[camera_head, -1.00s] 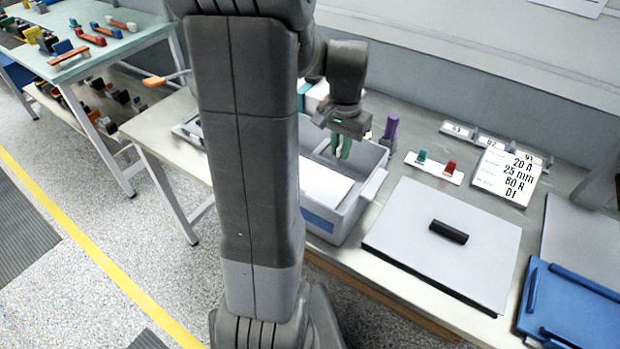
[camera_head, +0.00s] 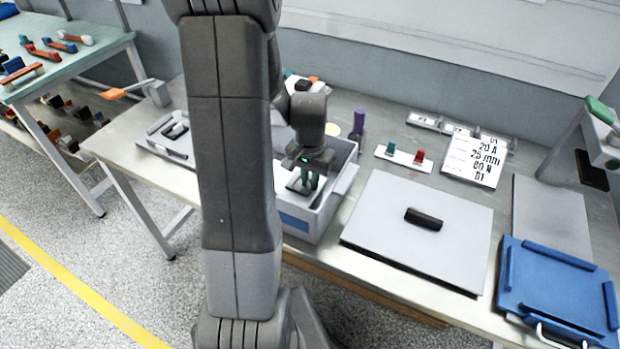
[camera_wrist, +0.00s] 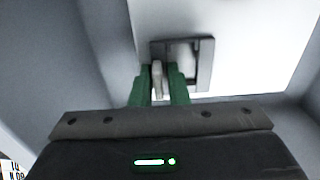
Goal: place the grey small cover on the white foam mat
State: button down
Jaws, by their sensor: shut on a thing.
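My gripper (camera_wrist: 163,78), with green fingers, is shut on that grip. The white foam mat (camera_wrist: 240,18) lies under the cover, which overlaps the mat near its edge in the wrist view. I cannot tell whether the cover touches the mat or hangs just above it. In the head view my gripper (camera_head: 307,182) reaches down inside a grey bin (camera_head: 318,222), where part of the mat shows; my arm column hides the left of the bin.
The bin walls stand close around my gripper. To the right are a large grey panel (camera_head: 385,245) with a black handle and a blue tray (camera_head: 560,290). A purple-topped post (camera_head: 358,124) stands behind the bin. A grey tray (camera_head: 158,145) is at the left.

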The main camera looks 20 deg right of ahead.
aim_at(310, 178)
jog(key=shift+f, duration=0.1)
jog(key=c, duration=1.4)
grip_release()
notch_tip(310, 178, up, 12)
jog(key=shift+p, duration=0.3)
